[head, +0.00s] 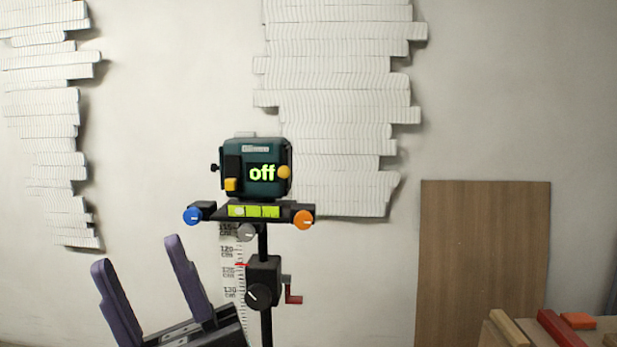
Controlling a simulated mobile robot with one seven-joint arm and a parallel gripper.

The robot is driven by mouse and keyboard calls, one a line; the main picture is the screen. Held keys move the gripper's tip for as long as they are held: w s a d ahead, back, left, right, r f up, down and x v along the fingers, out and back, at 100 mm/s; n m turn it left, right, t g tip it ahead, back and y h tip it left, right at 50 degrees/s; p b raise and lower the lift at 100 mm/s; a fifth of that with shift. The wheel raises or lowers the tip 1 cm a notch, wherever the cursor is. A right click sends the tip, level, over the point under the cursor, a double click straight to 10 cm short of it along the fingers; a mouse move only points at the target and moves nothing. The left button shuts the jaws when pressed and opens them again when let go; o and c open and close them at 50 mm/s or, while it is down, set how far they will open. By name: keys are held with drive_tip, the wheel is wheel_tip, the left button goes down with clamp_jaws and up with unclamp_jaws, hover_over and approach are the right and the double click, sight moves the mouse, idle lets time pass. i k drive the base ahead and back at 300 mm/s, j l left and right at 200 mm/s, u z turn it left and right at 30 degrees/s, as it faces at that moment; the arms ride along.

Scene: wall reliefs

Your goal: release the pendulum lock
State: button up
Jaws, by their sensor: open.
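A dark teal laser-level device (270,153) sits on top of a black stand in the head view. Its green display (262,173) reads "off". A yellow slider (231,184) sits in a dark slot at the front left of the body. A round yellow knob (284,172) is on the right of the front. I cannot tell from their looks which is the pendulum lock. My gripper (136,252) has two purple fingers spread wide apart with nothing between them. It is at the lower left of the device, apart from it.
The stand carries a blue knob (193,215), an orange knob (303,219), a green level vial (253,211), a red crank (293,297) and a measuring scale (231,270). A wooden board (483,260) leans on the wall. A bench with blocks (560,325) is at lower right.

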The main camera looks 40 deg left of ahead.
sight(230, 184)
drive_tip(key=u, duration=1.25)
